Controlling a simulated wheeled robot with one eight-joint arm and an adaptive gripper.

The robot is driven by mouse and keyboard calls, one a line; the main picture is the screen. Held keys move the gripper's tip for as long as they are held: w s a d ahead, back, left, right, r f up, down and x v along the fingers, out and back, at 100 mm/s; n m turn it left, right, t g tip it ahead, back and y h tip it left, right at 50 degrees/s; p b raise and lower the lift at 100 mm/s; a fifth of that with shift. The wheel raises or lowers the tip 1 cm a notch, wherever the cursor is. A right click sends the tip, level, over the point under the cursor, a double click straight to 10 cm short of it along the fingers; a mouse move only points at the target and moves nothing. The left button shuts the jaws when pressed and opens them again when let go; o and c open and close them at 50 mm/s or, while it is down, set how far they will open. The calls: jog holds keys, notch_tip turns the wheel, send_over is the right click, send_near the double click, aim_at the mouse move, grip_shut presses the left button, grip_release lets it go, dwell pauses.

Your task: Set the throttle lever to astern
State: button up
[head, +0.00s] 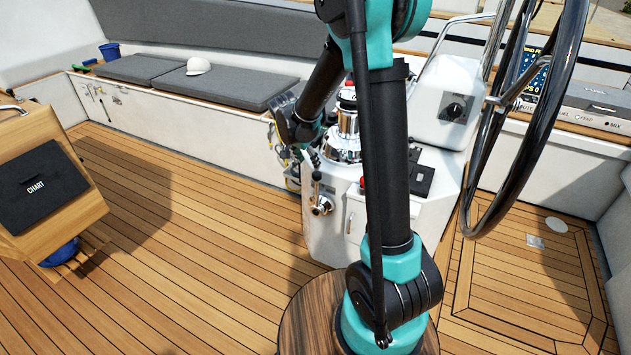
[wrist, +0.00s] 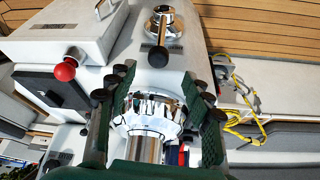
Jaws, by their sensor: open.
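The throttle lever, apparently the chrome one with a black knob (head: 317,176), stands roughly upright from a round chrome hub (head: 321,206) on the side of the white pedestal (head: 335,241). In the wrist view its black knob (wrist: 158,56) shows beyond my fingertips, in front of its chrome hub (wrist: 166,28). My gripper (head: 314,154) is just above the knob in the head view and looks apart from it. In the wrist view my gripper (wrist: 158,82) is open, fingers spread either side of a chrome fitting, with the knob ahead between the tips.
The chrome fitting (wrist: 148,113) on the pedestal top is close to my fingers. A red ball knob (wrist: 65,71) sits beside a white box. Yellow rope (wrist: 243,122) hangs at the pedestal's side. The steering wheel (head: 520,130) is to the right. Teak floor (head: 190,230) is clear at left.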

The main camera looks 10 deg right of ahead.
aim_at(317, 180)
jog(key=x, duration=1.3)
jog(key=shift+d, duration=0.15)
jog(key=shift+c, duration=0.4)
grip_shut()
jog(key=shift+w, duration=0.1)
